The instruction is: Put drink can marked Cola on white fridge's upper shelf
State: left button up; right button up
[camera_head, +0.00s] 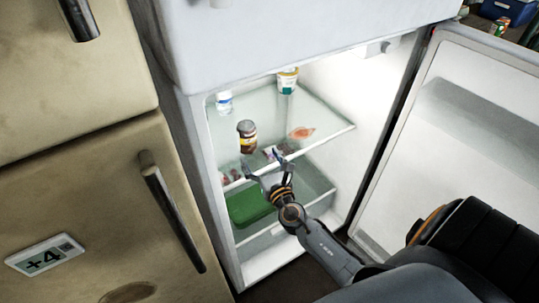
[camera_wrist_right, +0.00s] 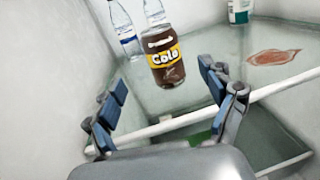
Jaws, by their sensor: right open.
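The brown drink can (camera_head: 247,136) with a yellow Cola band stands upright on the glass upper shelf (camera_head: 318,118) of the open white fridge (camera_head: 265,40). In the right wrist view the Cola can (camera_wrist_right: 163,60) shows ahead, framed between the finger lines and just beyond the fingertips. My right gripper (camera_head: 267,163) is open and empty at the shelf's front edge, in front of the can and apart from it. My left gripper is not in view.
A water bottle (camera_head: 224,102), a white-and-green tub (camera_head: 287,81) and a reddish flat item (camera_head: 301,133) are on the same shelf. A green box (camera_head: 250,206) lies below. The open fridge door (camera_head: 470,130) is at right; a beige fridge (camera_head: 85,190) stands at left.

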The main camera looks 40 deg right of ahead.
jog(key=s+a+f+m+g+y, duration=0.1)
jog(key=s+a+m+y, duration=0.1)
jog(key=a+m, duration=0.95)
jog(key=s+d+f+m+g+y, duration=0.1)
jog(key=s+f+m+g, duration=0.45)
jog(key=f, duration=0.85)
jog(key=s+d+f+m+g, duration=0.15)
jog(key=s+f+m, duration=0.55)
jog(key=f, duration=0.7)
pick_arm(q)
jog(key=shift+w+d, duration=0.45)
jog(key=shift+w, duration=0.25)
pick_arm(e)
jog(key=s+f+m+g, duration=0.2)
jog(key=s+f, duration=0.4)
jog(key=s, duration=0.5)
jog(key=s+f+m+g, duration=0.3)
jog(key=s+f, duration=0.3)
jog(key=s, duration=0.5)
jog(key=s+f+m+g, duration=0.2)
jog(key=s+f, duration=0.4)
jog(key=s, duration=0.5)
jog(key=shift+f+g, duration=0.15)
jog(key=shift+g, duration=0.65)
